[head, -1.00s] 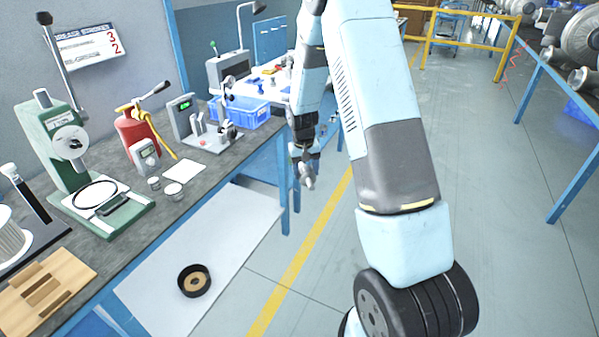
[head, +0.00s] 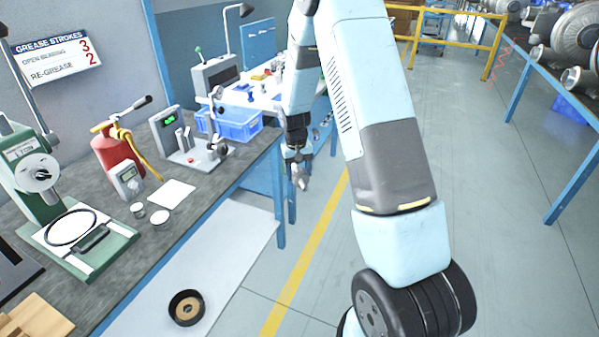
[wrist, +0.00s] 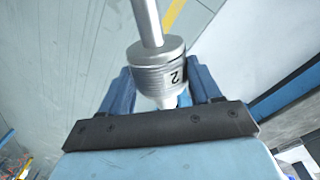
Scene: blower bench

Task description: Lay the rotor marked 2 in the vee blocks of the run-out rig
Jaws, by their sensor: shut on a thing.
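My gripper (wrist: 162,98) is shut on a silver rotor (wrist: 157,62) with a ribbed collar, a long shaft and the mark 2, upside down in the wrist view. Its blue fingers sit on both sides of the collar. In the head view my gripper (head: 298,160) hangs beyond the bench's front edge, over the floor, with the rotor (head: 301,178) below it. The run-out rig (head: 207,160) appears to be the grey base with small upright blocks, a dial gauge on a post and a red button, on the bench left of my gripper. Its vees are too small to make out.
The grey bench (head: 190,200) also bears a green press (head: 45,185), a red grease canister (head: 118,150), a handheld meter (head: 127,180) and a white sheet (head: 172,194). A blue bin (head: 238,125) stands behind the rig. Open floor (head: 400,120) lies right.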

